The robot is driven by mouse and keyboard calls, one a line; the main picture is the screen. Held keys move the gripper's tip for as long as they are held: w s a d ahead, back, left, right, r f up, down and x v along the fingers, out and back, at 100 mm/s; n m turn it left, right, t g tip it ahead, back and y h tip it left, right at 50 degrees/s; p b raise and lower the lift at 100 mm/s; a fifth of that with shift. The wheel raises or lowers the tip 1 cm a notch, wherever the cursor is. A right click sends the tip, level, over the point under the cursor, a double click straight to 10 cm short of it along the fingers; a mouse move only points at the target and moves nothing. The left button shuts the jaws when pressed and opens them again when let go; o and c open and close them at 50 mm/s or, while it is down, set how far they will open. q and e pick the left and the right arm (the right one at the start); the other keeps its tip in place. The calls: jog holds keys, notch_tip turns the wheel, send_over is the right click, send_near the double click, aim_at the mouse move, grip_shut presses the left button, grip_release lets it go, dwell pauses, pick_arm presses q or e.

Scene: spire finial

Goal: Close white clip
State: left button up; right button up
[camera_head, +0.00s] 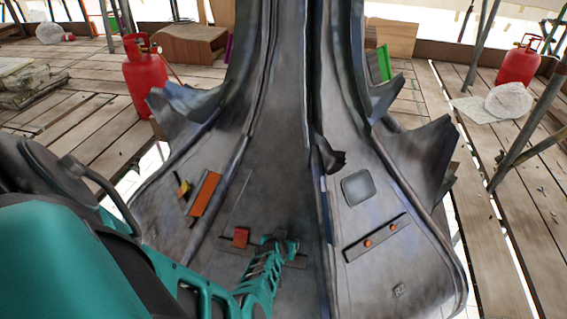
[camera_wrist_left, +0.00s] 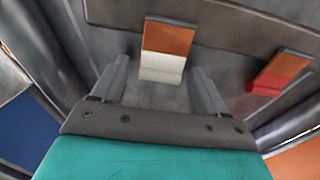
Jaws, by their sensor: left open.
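The white clip (camera_wrist_left: 161,68) is in the left wrist view, a white lower piece below an orange plate (camera_wrist_left: 169,40) on a dark strip. My left gripper (camera_wrist_left: 159,67) is open, with one finger to each side of the white clip and a visible gap on both sides. Whether the fingers are level with it in depth I cannot tell. In the head view my left gripper (camera_head: 288,242) is low on the grey spire, at the dark strip, and hides the white clip. My right gripper is not in view.
A red clip with an orange plate (camera_wrist_left: 278,74) sits on the same strip beside my gripper; it also shows in the head view (camera_head: 240,237). An orange bar (camera_head: 205,194) is on the left spire face. Red gas cylinders (camera_head: 144,75) stand behind on planks.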

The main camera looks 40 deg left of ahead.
pick_arm(q)
jog(key=shift+c, duration=0.4)
jog(key=c, duration=1)
jog(key=shift+w+a, duration=0.1)
jog(key=shift+a, duration=0.05)
jog(key=shift+w+a+g+h+p, duration=0.1)
jog(key=shift+g+h+p, duration=0.2)
jog(key=shift+g+p, duration=0.2)
jog(key=shift+f, duration=0.15)
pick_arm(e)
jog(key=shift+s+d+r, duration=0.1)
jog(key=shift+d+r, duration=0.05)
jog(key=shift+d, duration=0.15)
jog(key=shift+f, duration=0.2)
pick_arm(q)
jog(key=o, duration=1)
jog(key=shift+o, duration=0.4)
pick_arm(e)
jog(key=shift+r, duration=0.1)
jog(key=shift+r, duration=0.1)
